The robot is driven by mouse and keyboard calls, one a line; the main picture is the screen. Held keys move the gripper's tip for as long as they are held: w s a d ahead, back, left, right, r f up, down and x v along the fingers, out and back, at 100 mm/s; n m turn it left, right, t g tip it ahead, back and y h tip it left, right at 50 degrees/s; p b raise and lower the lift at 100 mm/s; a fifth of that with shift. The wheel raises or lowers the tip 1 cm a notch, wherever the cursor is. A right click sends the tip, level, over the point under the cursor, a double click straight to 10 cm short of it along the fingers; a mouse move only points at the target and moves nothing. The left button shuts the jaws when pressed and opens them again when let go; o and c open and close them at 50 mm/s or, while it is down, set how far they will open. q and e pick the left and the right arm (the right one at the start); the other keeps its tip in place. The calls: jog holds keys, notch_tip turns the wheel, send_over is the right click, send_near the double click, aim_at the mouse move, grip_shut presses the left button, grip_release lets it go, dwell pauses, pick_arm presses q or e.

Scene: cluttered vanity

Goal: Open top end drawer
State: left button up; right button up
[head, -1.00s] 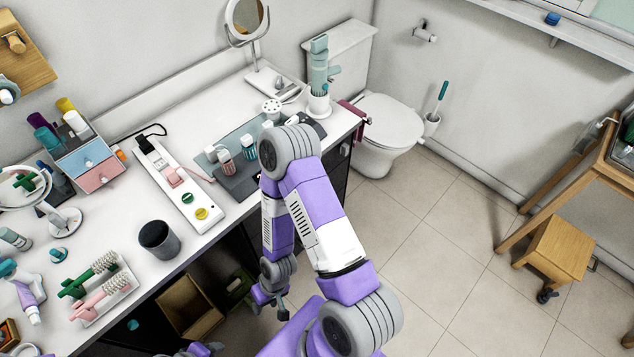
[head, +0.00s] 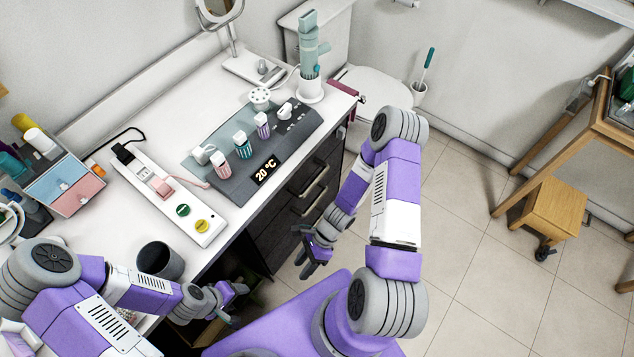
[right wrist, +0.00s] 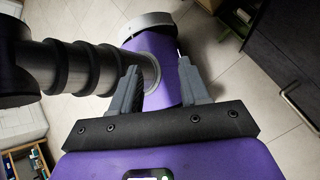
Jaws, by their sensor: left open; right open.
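The dark drawer stack stands at the right end of the vanity. Its top drawer (head: 327,158) is dark with a metal bar handle and looks shut. A lower drawer (head: 300,212) below it also looks shut. My right gripper (head: 312,262) is open and empty, low in front of the stack and apart from the handles. In the right wrist view its two fingers (right wrist: 158,88) are spread over my own purple body, and a dark drawer front (right wrist: 275,65) with a handle shows at the right. My left gripper (head: 240,302) is open near the vanity's front edge, left of the stack.
The white vanity top (head: 150,95) holds a grey control panel (head: 245,165), a white strip (head: 160,190), a dark cup (head: 160,262) and a hairdryer in a stand (head: 310,60). A toilet (head: 385,95) and wooden stool (head: 555,225) stand right. Floor (head: 470,230) between is clear.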

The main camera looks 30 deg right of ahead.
jog(key=w+d+m+t+y+b, duration=0.1)
jog(key=w+d+m+t+y, duration=0.2)
jog(key=w+m+t, duration=0.55)
jog(key=m+t+h+b, duration=0.2)
jog(key=m+t+h, duration=0.45)
jog(key=m, duration=1.35)
send_near(317, 182)
jog(key=w+a+f+t+y, duration=0.1)
jog(key=w+f+t, duration=0.1)
jog(key=w+f, duration=0.1)
jog(key=x, duration=0.6)
jog(key=shift+w+r+b, duration=0.1)
jog(key=shift+w+b, duration=0.05)
jog(key=shift+b, duration=0.15)
jog(key=shift+w+a, duration=0.2)
jog(key=shift+w, duration=0.3)
jog(key=shift+n, duration=0.25)
grip_shut()
